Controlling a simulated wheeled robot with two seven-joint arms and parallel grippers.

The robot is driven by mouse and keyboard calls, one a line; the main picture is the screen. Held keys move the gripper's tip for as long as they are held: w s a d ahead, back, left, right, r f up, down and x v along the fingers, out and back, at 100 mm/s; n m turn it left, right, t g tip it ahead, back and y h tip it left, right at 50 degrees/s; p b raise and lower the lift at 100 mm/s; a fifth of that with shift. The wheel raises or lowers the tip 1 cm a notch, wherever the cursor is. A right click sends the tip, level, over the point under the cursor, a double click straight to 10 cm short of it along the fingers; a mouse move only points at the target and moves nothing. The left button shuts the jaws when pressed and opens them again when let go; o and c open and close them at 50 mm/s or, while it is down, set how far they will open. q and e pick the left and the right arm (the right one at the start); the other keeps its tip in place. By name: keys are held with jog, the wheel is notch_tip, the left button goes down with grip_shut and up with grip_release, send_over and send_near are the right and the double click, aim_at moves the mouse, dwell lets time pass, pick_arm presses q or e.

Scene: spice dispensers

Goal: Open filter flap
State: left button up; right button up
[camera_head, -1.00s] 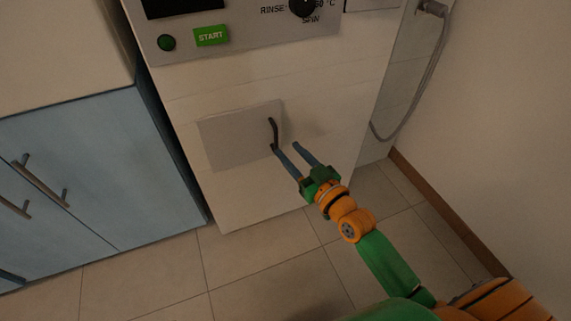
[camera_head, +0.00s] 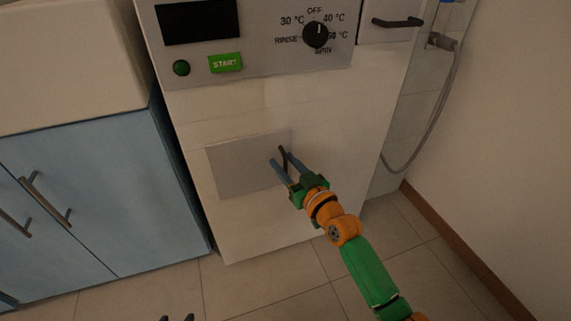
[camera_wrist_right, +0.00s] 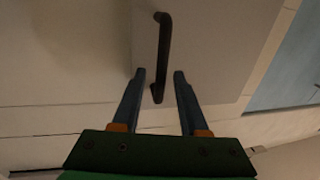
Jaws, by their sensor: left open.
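The filter flap (camera_head: 235,166) is a grey square panel low on the white machine's front. It looks shut, flush with the front. Its dark bar handle (camera_head: 282,151) is at the panel's right side. My right gripper (camera_head: 281,159) is open, with one blue finger on each side of the handle. The right wrist view shows the handle (camera_wrist_right: 163,45) with its lower end between the open fingertips (camera_wrist_right: 160,74), and gaps on both sides. My left gripper (camera_head: 177,318) shows only its blue fingertips at the bottom edge, open and away from the flap.
The machine's panel above has a green START button (camera_head: 225,63), a round dial (camera_head: 315,34) and a drawer handle (camera_head: 398,22). A blue cabinet (camera_head: 95,190) stands at the left. A wall and hose (camera_head: 440,110) are at the right. Tiled floor is clear in front.

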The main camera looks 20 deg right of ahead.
grip_shut()
dwell(1.2)
